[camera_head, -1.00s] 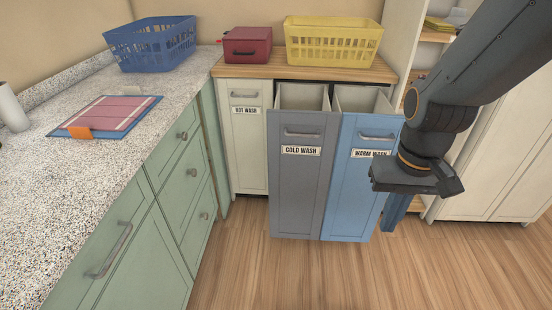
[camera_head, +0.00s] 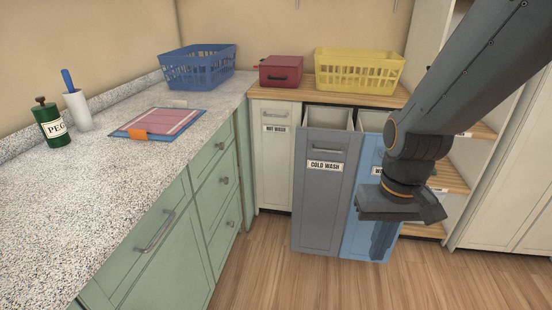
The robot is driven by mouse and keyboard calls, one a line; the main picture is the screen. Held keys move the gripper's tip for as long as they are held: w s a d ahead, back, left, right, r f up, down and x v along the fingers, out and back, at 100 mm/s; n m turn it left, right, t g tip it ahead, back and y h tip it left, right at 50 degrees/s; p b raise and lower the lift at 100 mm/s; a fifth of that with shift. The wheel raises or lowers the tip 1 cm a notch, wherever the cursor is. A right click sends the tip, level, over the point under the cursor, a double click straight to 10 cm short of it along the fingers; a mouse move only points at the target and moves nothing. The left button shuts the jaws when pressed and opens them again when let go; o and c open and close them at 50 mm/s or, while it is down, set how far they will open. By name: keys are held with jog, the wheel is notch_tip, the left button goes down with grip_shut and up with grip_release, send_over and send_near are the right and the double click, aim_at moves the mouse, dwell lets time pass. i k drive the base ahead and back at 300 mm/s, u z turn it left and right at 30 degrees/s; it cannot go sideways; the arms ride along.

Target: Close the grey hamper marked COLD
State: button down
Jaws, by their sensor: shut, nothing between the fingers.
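The grey hamper (camera_head: 323,205) has a label reading COLD WASH and a bar handle (camera_head: 327,147) near its top. It is pulled out and tilted forward, with its open bin showing behind the front. The blue hamper (camera_head: 362,222) beside it on the right is also tilted open, and my arm covers much of its front and label. My gripper (camera_head: 382,245) points down in front of the blue hamper, right of the grey one. It is shut and holds nothing. I cannot tell its exact gap to the blue front.
The white HOT WASH hamper (camera_head: 275,170) is closed at the left. Green drawers (camera_head: 223,180) under a speckled counter (camera_head: 130,185) stand at the left. A red box (camera_head: 281,71) and a yellow basket (camera_head: 358,70) sit above the hampers. The wooden floor in front is clear.

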aim_at(327, 147)
jog(key=z, duration=0.05)
jog(key=i, duration=1)
jog(key=z, duration=0.7)
